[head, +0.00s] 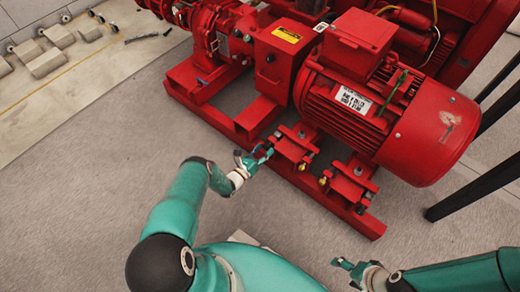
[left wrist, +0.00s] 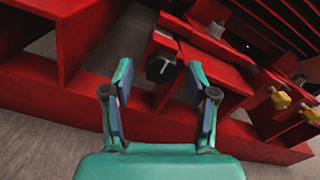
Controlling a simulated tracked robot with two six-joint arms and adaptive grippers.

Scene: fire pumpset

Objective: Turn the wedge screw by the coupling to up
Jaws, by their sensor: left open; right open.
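The red motor (head: 375,105) stands on a red base frame, with the red coupling guard (head: 275,55) to its left. A dark hex-headed screw (left wrist: 160,68) sticks out of a red block in the left wrist view, on the coupling side of the mounts. My left gripper (head: 258,156) is open at the base's near edge; in the left wrist view its fingers (left wrist: 160,100) stand on either side below the screw head, apparently not touching it. Its fingers partly hide this spot in the head view. My right gripper (head: 352,266) is open and empty above the floor.
Brass-coloured screws (head: 302,166) (left wrist: 281,100) sit on the mounts to the right. The base rail (head: 350,216) runs along the front. Dark posts (head: 470,192) stand at the right. The grey floor in front is clear.

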